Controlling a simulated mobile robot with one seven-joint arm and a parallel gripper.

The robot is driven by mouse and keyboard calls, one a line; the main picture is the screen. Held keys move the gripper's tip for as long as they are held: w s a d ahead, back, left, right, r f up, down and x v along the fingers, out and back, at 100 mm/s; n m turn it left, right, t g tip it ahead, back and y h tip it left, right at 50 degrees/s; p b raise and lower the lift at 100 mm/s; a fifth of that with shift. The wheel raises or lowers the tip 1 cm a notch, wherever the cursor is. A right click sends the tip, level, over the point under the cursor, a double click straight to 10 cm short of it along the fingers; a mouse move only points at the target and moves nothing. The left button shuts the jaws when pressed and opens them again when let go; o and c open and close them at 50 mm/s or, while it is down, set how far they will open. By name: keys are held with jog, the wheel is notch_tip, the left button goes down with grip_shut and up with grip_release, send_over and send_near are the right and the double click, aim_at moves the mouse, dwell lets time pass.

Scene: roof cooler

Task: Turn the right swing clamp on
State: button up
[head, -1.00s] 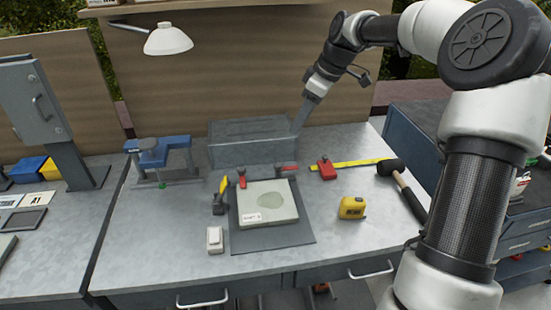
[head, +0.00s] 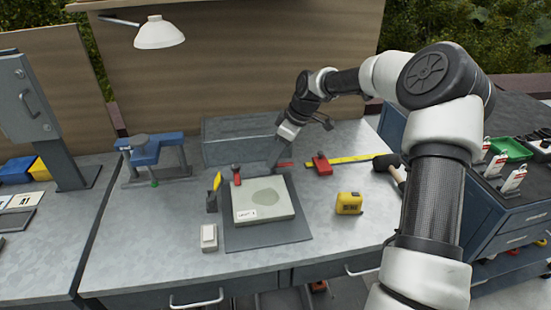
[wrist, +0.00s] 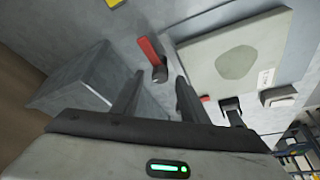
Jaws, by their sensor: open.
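The right swing clamp (head: 285,164) has a red lever and stands by the back right corner of the plate. Its lever points to the right, along the plate's back edge. In the wrist view its red lever (wrist: 148,50) and dark round pivot lie just beyond the fingertips. My gripper (head: 275,162) reaches down beside it from behind; in the wrist view my gripper (wrist: 158,90) is open and empty, with the pivot between its two fingers in the picture. I cannot tell whether they touch. The left clamp (head: 237,172) has a red top at the back left corner.
A pale block (head: 263,200) sits on a dark plate (head: 270,238). A grey box (head: 235,140) stands close behind.

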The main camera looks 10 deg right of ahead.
jog(key=shift+w+a+f, duration=0.15)
jog(key=shift+a+f, duration=0.05)
jog(key=shift+f, duration=0.4)
grip_shut()
